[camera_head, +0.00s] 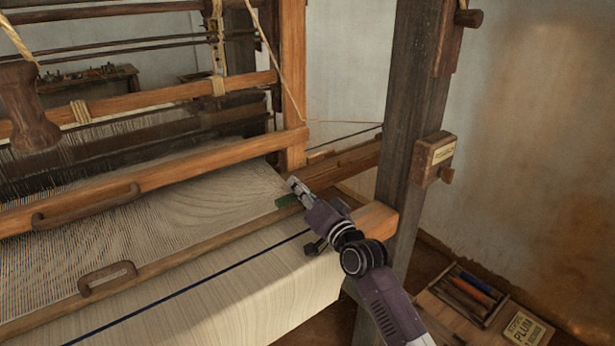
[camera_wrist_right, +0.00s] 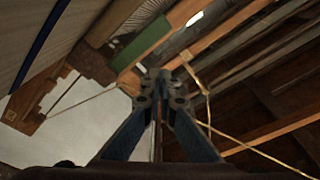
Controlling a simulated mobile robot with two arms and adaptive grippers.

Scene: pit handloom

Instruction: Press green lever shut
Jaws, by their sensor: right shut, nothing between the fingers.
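The green lever (camera_head: 286,201) shows as a small green piece at the right edge of the woven cloth, partly hidden behind my right gripper. In the right wrist view the green lever (camera_wrist_right: 142,46) is a flat green bar against wooden parts, above and slightly left of the fingertips. My right gripper (camera_head: 294,184) is shut and empty, with its tips close to the lever in the head view. In the right wrist view the closed fingers (camera_wrist_right: 162,84) point toward the beams; I cannot tell whether they touch the lever. My left gripper is not in view.
The loom's cloth (camera_head: 230,290) and front wooden bar (camera_head: 170,262) lie left of my right arm. A dark post (camera_head: 408,110) with a small labelled box (camera_head: 433,158) stands to the right. A tool tray (camera_head: 468,296) sits low at right. A cord crosses the right wrist view.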

